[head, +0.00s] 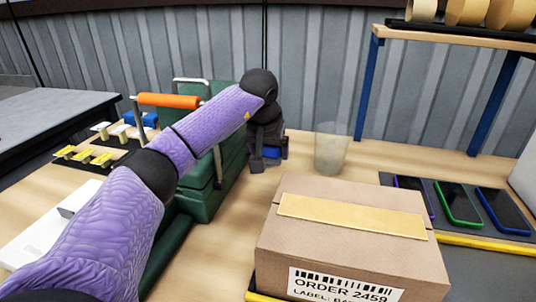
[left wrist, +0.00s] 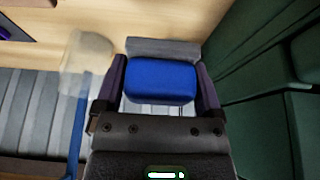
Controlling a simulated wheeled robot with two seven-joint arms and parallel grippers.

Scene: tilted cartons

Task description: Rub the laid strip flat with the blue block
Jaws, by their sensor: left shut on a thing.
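A brown carton (head: 340,239) stands at the front centre right in the head view, turned at an angle. A tan strip (head: 350,215) lies along its top face. My left gripper (head: 268,160) is behind the carton and to its left, apart from it, pointing down near the tabletop. It is shut on the blue block (left wrist: 160,80), which has a grey layer along one side and sits between the fingers in the left wrist view. In the head view only a bit of the block (head: 272,152) shows. My right gripper is not in view.
A green machine with an orange handle (head: 168,101) stands left of the gripper, behind my arm. A translucent cup (head: 331,150) stands behind the carton. Several phones (head: 457,203) lie on a dark mat at right. A shelf (head: 460,36) holds tape rolls.

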